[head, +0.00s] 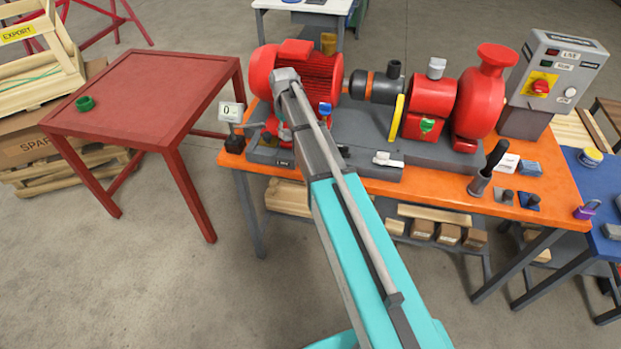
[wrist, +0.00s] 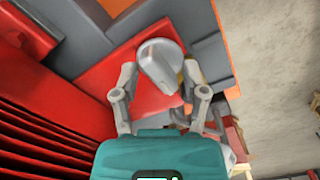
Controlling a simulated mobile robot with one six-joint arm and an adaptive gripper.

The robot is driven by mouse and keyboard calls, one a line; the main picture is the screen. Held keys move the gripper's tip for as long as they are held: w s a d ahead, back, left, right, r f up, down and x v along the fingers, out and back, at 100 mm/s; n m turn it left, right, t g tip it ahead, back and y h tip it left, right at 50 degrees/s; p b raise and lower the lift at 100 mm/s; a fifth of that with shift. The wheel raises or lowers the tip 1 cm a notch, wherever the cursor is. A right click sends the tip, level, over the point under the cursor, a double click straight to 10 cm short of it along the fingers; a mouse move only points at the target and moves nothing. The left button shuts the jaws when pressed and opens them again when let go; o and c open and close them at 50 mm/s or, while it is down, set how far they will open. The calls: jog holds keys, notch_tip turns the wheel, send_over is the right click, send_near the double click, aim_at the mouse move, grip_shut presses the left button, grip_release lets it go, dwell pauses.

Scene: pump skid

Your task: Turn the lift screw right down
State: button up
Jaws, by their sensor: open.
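A grey round knob with a raised bar across its top, which looks like the lift screw (wrist: 162,66), stands over a red plate in the wrist view. My gripper (wrist: 159,72) is open, with one finger on each side of the knob. I cannot tell whether either finger touches it. In the head view my arm reaches to the left end of the red motor (head: 312,72) and hides most of the gripper and the screw. A small display reading 0 (head: 231,112) stands left of the motor.
The orange bench (head: 440,190) carries a red pump (head: 480,95), a control box (head: 556,72) and a dark-handled tool (head: 488,168). Motor fins (wrist: 45,125) lie close left of my gripper.

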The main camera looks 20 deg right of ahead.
aim_at(287, 130)
jog(key=m, duration=0.4)
jog(key=shift+m, duration=0.3)
jog(key=m, duration=0.8)
jog(key=shift+m, duration=0.3)
jog(key=m, duration=0.5)
notch_tip(287, 130, up, 14)
jog(key=p, duration=1.4)
jog(key=s+f+n+b, duration=0.2)
jog(key=s+n, duration=0.2)
jog(key=s, duration=0.5)
jog(key=s+f+n+b, duration=0.3)
jog(key=s+n, duration=0.1)
jog(key=s, duration=0.5)
jog(key=s+f+n+b, duration=0.3)
jog(key=s+n, duration=0.1)
jog(key=s, duration=0.5)
jog(key=shift+s+f, duration=0.2)
jog(key=shift+f, duration=0.05)
